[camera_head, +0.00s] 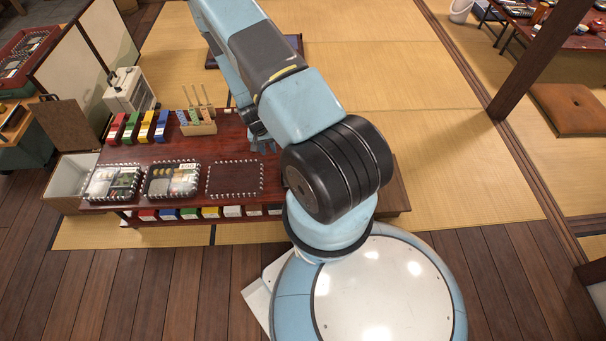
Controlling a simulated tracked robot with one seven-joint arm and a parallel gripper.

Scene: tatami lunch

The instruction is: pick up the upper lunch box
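Two lunch boxes with clear lids and dark beaded-looking rims sit side by side on the low red table (200,150). The left lunch box (113,183) shows pale and green contents. I cannot tell which is the upper one or whether either is stacked. My gripper (262,142) is over the table's back right part, beyond both boxes and to their right. My arm partly hides it, and its finger opening is unclear.
A beaded rectangular outline (235,179) marks a bare patch right of the boxes. Coloured packets (140,127) and a wooden holder with upright sticks (197,121) stand along the back. A white case (128,91) stands behind left. A pale open bin (72,180) adjoins the table's left end.

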